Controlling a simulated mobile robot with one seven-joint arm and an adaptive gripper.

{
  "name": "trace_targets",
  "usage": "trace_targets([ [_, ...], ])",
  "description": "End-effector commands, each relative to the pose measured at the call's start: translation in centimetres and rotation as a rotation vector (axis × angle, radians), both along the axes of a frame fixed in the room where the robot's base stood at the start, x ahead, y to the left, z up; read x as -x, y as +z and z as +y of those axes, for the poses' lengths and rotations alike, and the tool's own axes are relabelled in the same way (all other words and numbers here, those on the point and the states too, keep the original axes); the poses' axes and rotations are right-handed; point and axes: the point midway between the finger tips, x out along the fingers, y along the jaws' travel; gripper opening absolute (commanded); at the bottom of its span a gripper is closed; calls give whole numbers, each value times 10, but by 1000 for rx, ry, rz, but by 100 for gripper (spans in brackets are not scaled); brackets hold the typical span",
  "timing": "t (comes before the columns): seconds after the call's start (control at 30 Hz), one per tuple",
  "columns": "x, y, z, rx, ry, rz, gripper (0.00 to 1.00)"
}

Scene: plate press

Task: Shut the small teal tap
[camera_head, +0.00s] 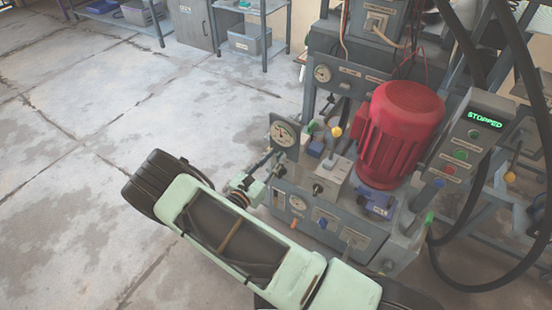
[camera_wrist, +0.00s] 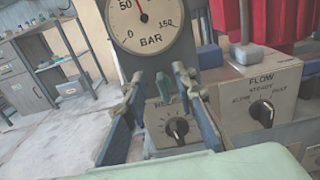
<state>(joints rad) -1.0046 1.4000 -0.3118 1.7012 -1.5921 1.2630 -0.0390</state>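The small teal tap (camera_wrist: 163,86) shows in the wrist view as a narrow upright handle below a round BAR gauge (camera_wrist: 142,18). My gripper (camera_wrist: 157,77) is open, with one finger on each side of the tap in that view. A gap shows between the tap and each finger. I cannot tell whether the fingertips reach as far as the tap. In the head view my gripper (camera_head: 271,161) is at the left side of the press, just below the gauge (camera_head: 284,133). I cannot make out the tap for sure there.
A red motor (camera_head: 398,130) and a panel reading STOPPED (camera_head: 485,119) stand further right. The floor to the left is clear.

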Motion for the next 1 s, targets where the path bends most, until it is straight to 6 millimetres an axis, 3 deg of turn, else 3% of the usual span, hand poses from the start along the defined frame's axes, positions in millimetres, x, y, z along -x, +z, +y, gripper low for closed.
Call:
trace_targets([
  [0.4, -9, 0, -6, 0, 0, 1, 25],
  [0.63, -9, 0, -6, 0, 0, 1, 1],
  [1.0, -8, 0, -6, -12, 0, -7, 0],
])
